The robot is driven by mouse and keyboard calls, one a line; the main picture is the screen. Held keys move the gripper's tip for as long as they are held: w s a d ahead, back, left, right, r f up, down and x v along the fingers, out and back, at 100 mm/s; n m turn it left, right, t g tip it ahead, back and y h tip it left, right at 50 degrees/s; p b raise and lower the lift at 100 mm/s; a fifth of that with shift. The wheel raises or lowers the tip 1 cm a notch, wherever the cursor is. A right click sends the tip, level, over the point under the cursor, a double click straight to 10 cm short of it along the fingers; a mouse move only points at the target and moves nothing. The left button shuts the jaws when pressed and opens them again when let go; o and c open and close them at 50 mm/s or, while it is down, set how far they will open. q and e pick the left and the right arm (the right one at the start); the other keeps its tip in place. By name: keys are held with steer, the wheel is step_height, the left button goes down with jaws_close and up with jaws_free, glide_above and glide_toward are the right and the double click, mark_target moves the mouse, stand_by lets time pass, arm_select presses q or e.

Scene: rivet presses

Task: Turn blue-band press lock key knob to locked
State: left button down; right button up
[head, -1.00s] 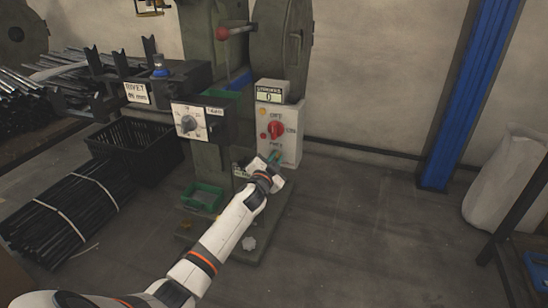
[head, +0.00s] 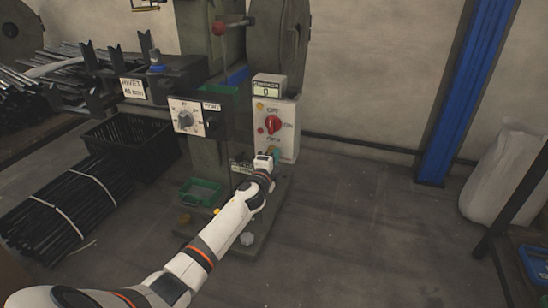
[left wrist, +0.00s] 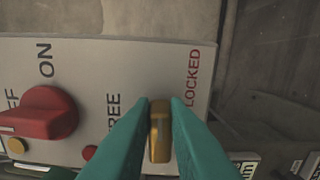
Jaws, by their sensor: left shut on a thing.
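The press (head: 207,160) stands left of centre in the head view, with a white control box (head: 289,143) on its right side. The box carries a red knob (head: 272,125), also seen at the left of the left wrist view (left wrist: 45,112). My left gripper (head: 275,153) is at the box's lower part. In the left wrist view, its teal fingers are shut on the yellow key knob (left wrist: 160,132), one on each side. The knob's long side runs up and down that picture, between the words FREE and LOCKED. In the head view the gripper hides the knob. My right gripper is not in view.
A green tray (head: 200,191) sits low on the press. A black crate (head: 128,140) and bundled rods (head: 65,210) lie left. The floor to the right is open up to a blue post (head: 465,90).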

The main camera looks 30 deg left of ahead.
arm_select(q)
steer(key=shift+f+m, duration=0.15)
steer(key=shift+m, duration=0.25)
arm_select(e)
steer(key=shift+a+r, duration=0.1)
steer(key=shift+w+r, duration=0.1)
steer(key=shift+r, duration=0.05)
arm_select(q)
steer(key=c, duration=1.4)
jaws_free()
